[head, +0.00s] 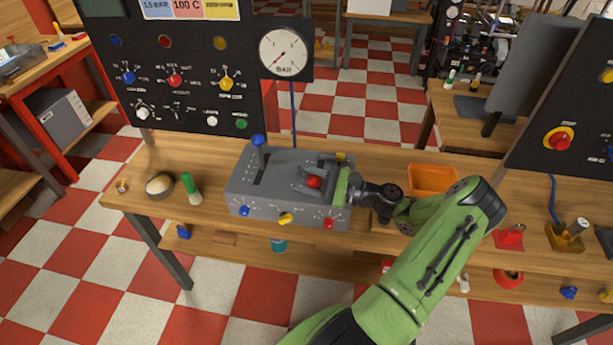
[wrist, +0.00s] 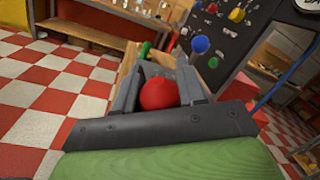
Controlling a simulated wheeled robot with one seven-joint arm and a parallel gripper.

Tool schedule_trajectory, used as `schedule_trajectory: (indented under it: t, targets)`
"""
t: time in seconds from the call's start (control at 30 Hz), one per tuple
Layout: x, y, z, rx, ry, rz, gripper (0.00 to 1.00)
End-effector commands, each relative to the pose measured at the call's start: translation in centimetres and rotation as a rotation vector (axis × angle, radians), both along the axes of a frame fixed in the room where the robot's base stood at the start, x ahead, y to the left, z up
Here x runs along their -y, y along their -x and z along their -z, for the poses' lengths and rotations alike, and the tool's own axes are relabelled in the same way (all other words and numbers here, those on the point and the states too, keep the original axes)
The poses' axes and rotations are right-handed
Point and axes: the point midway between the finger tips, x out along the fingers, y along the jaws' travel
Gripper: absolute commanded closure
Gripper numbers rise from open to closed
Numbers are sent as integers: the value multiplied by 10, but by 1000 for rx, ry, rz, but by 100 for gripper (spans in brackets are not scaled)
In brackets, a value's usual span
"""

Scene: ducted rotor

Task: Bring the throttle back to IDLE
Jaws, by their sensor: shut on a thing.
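A grey lever box (head: 250,190) sits on the wooden bench. A red ball knob (head: 315,182) stands at the right part of its top. My gripper (head: 312,180) reaches in from the right and is shut on this red knob. In the wrist view the red knob (wrist: 159,94) sits between the two grey fingers. A lever with a blue knob (head: 258,140) stands upright in a slot at the box's left. The blue knob also shows in the wrist view (wrist: 200,44). A yellow piece (head: 340,157) is at the back right. The slot markings are too small to read.
Blue (head: 244,210), yellow (head: 286,218) and red (head: 328,223) dials line the box front. A control panel (head: 180,80) and a BAR gauge (head: 283,53) stand behind. An orange bin (head: 432,178) is close to my arm. A green-and-white object (head: 191,188) stands left of the box.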

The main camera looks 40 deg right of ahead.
Motion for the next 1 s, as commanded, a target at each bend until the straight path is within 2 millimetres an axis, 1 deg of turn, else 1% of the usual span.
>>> schedule_trajectory:
  t: [0.03, 0.43, 0.47, 0.6, 0.87, 0.93, 1.0]
  targets:
    - [-1, 1, 3, -8, -3, -2, 100]
    - [-2, 2, 6, -15, -5, -5, 100]
    - [-2, 2, 6, -16, -6, -5, 57]
    - [-2, 2, 6, -14, -5, -4, 36]
    - [-1, 1, 4, -8, -3, -2, 35]
    - [2, 5, 4, -7, -3, -1, 35]
    - [8, 13, 4, -7, -4, 3, 35]
